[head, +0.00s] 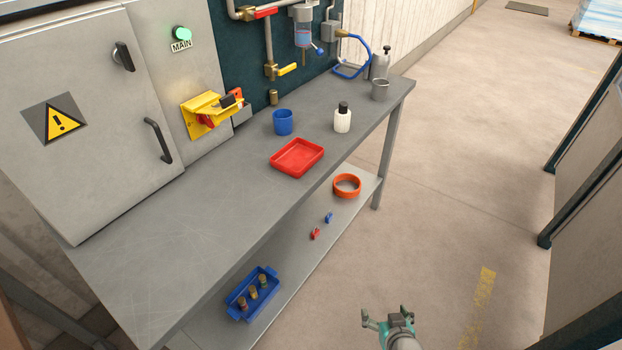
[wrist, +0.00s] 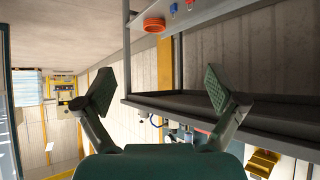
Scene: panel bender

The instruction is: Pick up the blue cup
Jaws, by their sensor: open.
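The blue cup (head: 283,122) stands upright on the grey workbench top (head: 150,230), near the wall and behind the red tray (head: 297,157). My gripper (head: 388,313) is low at the front of the head view, over the floor and apart from the bench. Its jaws are spread and nothing is between them. In the wrist view my gripper (wrist: 160,92) also shows open and empty, with its two fingers wide apart near the bench edge. I cannot make out the blue cup clearly in the wrist view.
Floor right of the bench is clear.

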